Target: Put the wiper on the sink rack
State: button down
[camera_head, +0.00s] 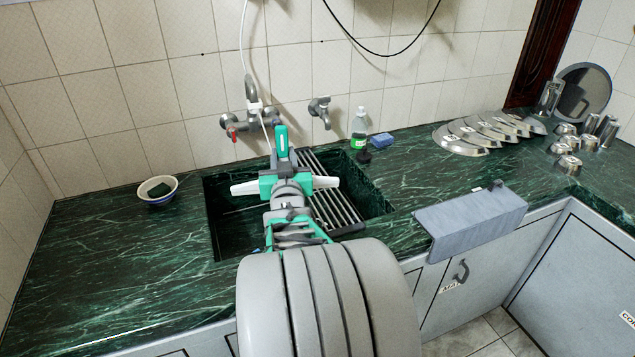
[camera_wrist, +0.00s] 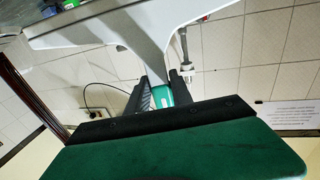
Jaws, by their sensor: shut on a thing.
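My gripper (camera_head: 284,165) is over the sink in the head view. It is shut on the wiper (camera_head: 282,142), whose teal part stands up at its far end. In the wrist view, the wiper's teal part (camera_wrist: 162,98) shows between the dark fingers of my gripper (camera_wrist: 162,88), with a pale frame and bar above it. The sink rack (camera_head: 335,205) is a set of dark parallel bars across the right part of the sink. The wiper appears above the sink at the rack's left side. My arm hides the rack's near left part, and contact cannot be told.
The green sink basin (camera_head: 222,225) is open on the left. Behind it are a tap (camera_head: 250,118), a bottle (camera_head: 359,128) and a blue sponge (camera_head: 382,140). A bowl (camera_head: 158,190) stands left; pot lids (camera_head: 470,138) stand right. The left counter is mostly clear.

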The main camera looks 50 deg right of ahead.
jog(key=s+d+r+m+g+h, duration=0.15)
jog(key=s+d, duration=0.25)
jog(key=d, duration=0.4)
jog(key=w+d+f+p, duration=0.2)
jog(key=w+d+f, duration=0.5)
jog(key=d+f, duration=0.3)
notch_tip(320, 180, down, 3)
jog(key=shift+w+d+r+g, duration=0.1)
jog(key=shift+w+d+g, duration=0.1)
jog(key=shift+d+g, duration=0.15)
jog(key=shift+f, duration=0.3)
jog(key=c, duration=1.1)
grip_release()
jog(key=shift+c, duration=0.2)
jog(key=shift+r, duration=0.1)
